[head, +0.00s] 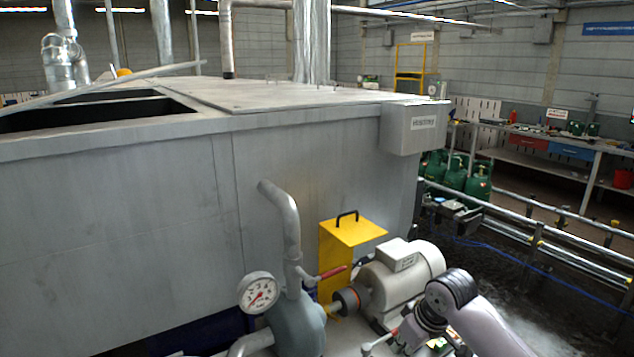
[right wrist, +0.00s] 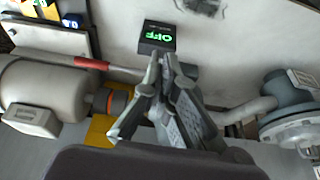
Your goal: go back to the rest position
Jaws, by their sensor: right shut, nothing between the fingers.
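My right gripper (right wrist: 163,62) shows in the right wrist view with its two fingers together and nothing held between them. Its tips are in front of a small dark box with green "OFF" lettering (right wrist: 157,37); I cannot tell whether they touch it. In the head view my right arm comes in from the lower right, beside the beige motor (head: 405,275), and its fingers cannot be made out clearly. My left gripper is not in view.
A pump with a pressure gauge (head: 259,292), a red-handled lever (head: 331,273) and a yellow guard (head: 352,232) crowd the arm's left. A large grey tank (head: 130,215) stands behind.

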